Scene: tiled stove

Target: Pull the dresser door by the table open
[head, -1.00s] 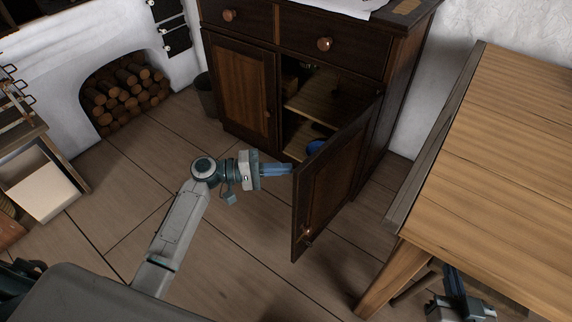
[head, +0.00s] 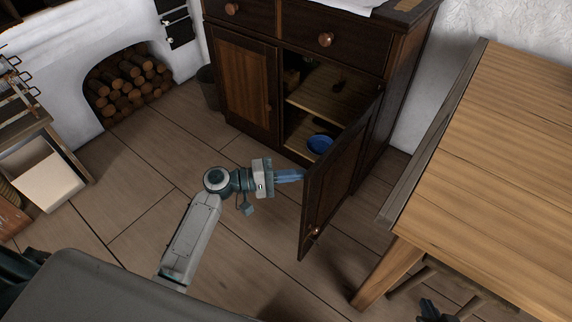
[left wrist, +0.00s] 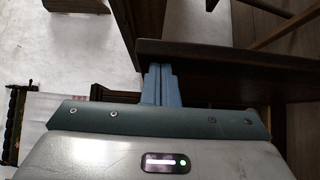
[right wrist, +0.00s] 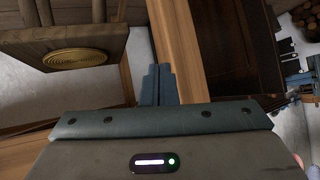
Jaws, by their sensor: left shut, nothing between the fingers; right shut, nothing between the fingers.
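The dresser (head: 262,62) stands at the back centre in the head view. Its right door (head: 338,185) by the table is swung wide open, with a round knob (head: 315,231) near its free edge. Inside are a shelf (head: 325,100) and a blue bowl (head: 320,144). My left gripper (head: 301,175) is shut and empty, its fingertips at the door's inner side; I cannot tell whether they touch. It also shows in the left wrist view (left wrist: 160,72) near a dark panel edge. My right gripper (head: 430,312) is low by the table; it is shut and empty in the right wrist view (right wrist: 158,72).
A wooden table (head: 500,150) fills the right side, its leg (head: 385,272) close to the open door. The dresser's left door (head: 245,90) is closed. A dark bucket (head: 208,88) stands left of it. Tiled floor (head: 150,190) is clear at the left.

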